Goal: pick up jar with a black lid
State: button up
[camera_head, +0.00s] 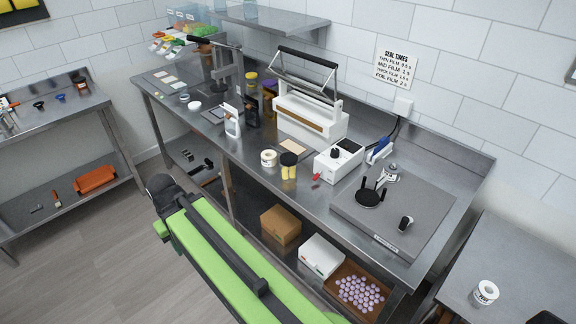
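The jar with a black lid (289,167) stands upright on the steel workbench (226,148), near its front edge, left of the white control box. Its body is clear with yellow contents. My green arm (225,255) reaches up from the bottom of the view, in front of the bench and to the left of and below the jar. It ends in a dark rounded joint. No gripper fingers can be made out, and nothing of mine touches the jar.
A label roll (268,158) stands just left of the jar, and a beige pad (292,147) lies behind it. A white control box (338,161) is close on the right. A white sealer (309,118) stands behind. A grey board (393,217) holds black fixtures. Boxes sit on the lower shelf.

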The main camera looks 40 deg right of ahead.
aim_at(288, 175)
jog(key=i, duration=0.85)
jog(key=u, duration=0.05)
